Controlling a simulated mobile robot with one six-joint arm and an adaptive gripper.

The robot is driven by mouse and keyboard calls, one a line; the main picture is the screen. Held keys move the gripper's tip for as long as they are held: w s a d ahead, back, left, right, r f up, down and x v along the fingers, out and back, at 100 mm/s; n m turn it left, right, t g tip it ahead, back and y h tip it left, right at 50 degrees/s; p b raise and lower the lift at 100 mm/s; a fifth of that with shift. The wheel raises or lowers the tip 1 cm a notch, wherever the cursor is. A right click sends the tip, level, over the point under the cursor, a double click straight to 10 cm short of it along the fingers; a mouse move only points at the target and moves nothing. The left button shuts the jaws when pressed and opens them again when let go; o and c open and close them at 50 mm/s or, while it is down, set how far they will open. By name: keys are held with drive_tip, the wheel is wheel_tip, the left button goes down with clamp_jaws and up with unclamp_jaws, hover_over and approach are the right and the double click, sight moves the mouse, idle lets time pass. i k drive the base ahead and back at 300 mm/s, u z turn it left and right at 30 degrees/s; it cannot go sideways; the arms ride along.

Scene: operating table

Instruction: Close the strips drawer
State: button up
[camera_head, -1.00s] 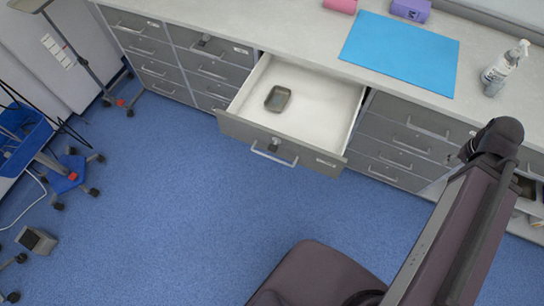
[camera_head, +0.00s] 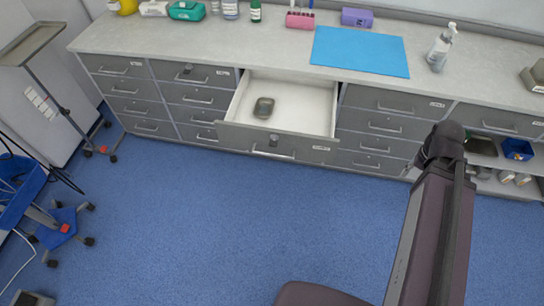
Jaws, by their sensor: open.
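The open drawer, which I take to be the strips drawer, sticks out from the grey cabinet under the counter. Its grey front (camera_head: 230,133) has a bar handle (camera_head: 273,154), a small dark fitting above it and a white label too small to read. Its white inside holds a small grey dish (camera_head: 264,107). My gripper is out of view.
Closed drawers flank the open one. The counter (camera_head: 200,45) holds a blue mat (camera_head: 360,51), a pump bottle (camera_head: 441,47) and several boxes and bottles. A wheeled stand (camera_head: 70,100) and a blue trolley (camera_head: 55,215) are at left. Blue floor (camera_head: 190,220) before the drawer is clear.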

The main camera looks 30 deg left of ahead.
sight(304, 117)
drive_tip(key=z, duration=0.15)
drive_tip(key=k, duration=0.55)
drive_tip(key=u, duration=1.1)
drive_tip(key=i, duration=1)
drive_tip(key=z, duration=0.25)
